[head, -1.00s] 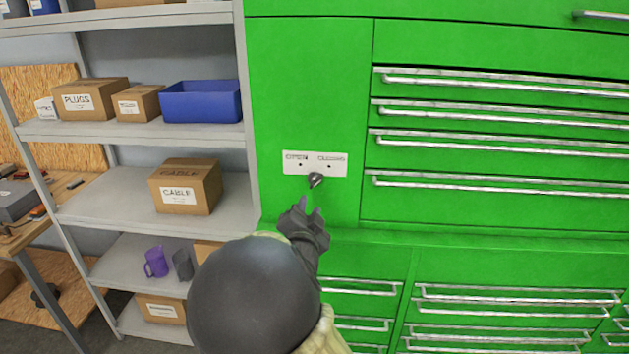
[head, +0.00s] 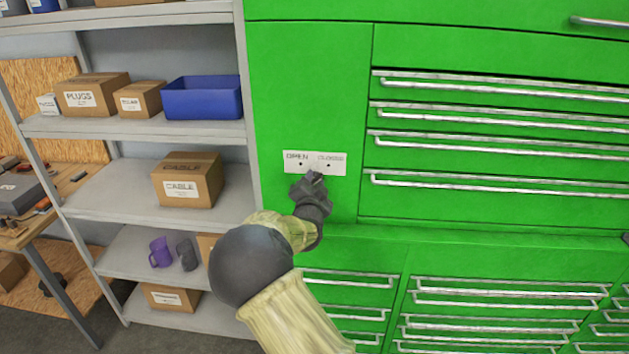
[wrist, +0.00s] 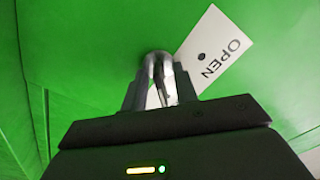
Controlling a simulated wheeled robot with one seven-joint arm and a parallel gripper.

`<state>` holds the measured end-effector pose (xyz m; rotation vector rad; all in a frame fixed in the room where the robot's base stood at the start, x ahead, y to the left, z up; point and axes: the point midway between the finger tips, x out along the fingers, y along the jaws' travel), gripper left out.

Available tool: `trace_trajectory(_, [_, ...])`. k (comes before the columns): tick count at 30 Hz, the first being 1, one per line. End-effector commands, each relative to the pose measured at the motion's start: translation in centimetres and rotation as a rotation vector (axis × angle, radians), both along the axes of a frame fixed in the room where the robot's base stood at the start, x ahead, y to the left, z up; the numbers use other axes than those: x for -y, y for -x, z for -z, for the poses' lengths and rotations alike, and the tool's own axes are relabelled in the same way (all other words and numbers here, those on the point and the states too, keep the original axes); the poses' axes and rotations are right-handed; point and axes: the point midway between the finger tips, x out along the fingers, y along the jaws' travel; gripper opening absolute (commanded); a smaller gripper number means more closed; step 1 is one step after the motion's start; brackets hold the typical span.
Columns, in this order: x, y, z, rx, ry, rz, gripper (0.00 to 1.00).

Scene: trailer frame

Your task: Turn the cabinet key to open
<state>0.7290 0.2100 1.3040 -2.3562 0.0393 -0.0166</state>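The silver cabinet key (wrist: 160,66) sits at the label plate on the green cabinet front. My gripper (wrist: 161,88) has its two fingers on either side of the key in the wrist view. A strip of white plate shows between the fingers, so they stand apart. I cannot tell whether they touch the key. In the head view my gripper (head: 309,183) is just below the white plate (head: 314,163), which reads OPEN at left and CLOSED at right, each above a dark dot. My gripper mostly hides the key there.
The green cabinet (head: 310,90) has several silver-handled drawers to the right. A grey shelf unit (head: 180,133) stands close at left, holding cardboard boxes, a blue bin (head: 202,98) and a purple mug (head: 160,252). A workbench (head: 45,215) is at far left.

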Motion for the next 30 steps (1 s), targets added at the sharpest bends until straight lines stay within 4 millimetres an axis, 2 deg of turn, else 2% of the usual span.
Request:
trace_trajectory(4, [0.01,0.03,0.04,0.000,0.000,0.000,0.27])
trace_trajectory(8, [0.01,0.04,0.04,-0.001,0.000,0.001,0.02])
trace_trajectory(9, [0.02,0.04,0.04,-0.001,0.000,0.001,0.00])
trace_trajectory(20, [0.01,0.05,0.16,-0.002,0.026,0.001,0.00])
trace_trajectory(30, [-0.07,0.07,0.32,-0.005,0.189,0.000,0.00])
